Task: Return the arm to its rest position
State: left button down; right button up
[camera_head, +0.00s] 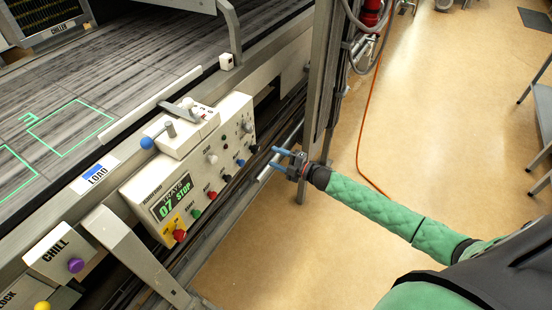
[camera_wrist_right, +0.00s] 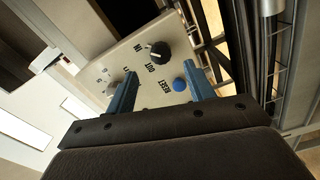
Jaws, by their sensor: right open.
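My right arm, in a green quilted sleeve, reaches in from the lower right of the head view. Its gripper (camera_head: 277,158) has two blue fingers that point left toward the control panel (camera_head: 232,128). The fingers are apart with nothing between them, and they stay clear of the panel's right side. My left gripper is not in view.
A metal post (camera_head: 322,85) stands just behind the right gripper. The conveyor bed (camera_head: 125,60) and its edge rail lie at the left. An orange cable (camera_head: 366,130) runs down to the floor. The tan floor (camera_head: 450,110) at the right is mostly open, with a shelf (camera_head: 541,98) at the edge.

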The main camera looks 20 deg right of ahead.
jog(key=w+d+f+m+h, duration=0.3)
jog(key=d+m+h, duration=0.3)
jog(key=h, duration=0.1)
jog(key=s+a+r+m+g+h, duration=0.15)
jog(key=s+a+m+g, duration=0.35)
jog(key=s, duration=0.7)
jog(key=s+a+r+m+g+h, duration=0.1)
jog(key=s+a+r+m, duration=0.25)
jog(key=s+a, duration=0.55)
jog(key=s+a+r+m+g+h, duration=0.1)
jog(key=s+a+r+m+g, duration=0.2)
jog(key=s, duration=1.1)
jog(key=s+a+f+m+g, duration=0.1)
jog(key=s+f, duration=0.2)
jog(key=s, duration=0.3)
jog(key=s+a+f+m+g+y, duration=0.1)
jog(key=s+a+f+g, duration=0.1)
jog(key=s, duration=0.4)
jog(key=shift+a+f+m, duration=0.2)
jog(key=shift+f+m, duration=0.15)
jog(key=shift+f, duration=0.45)
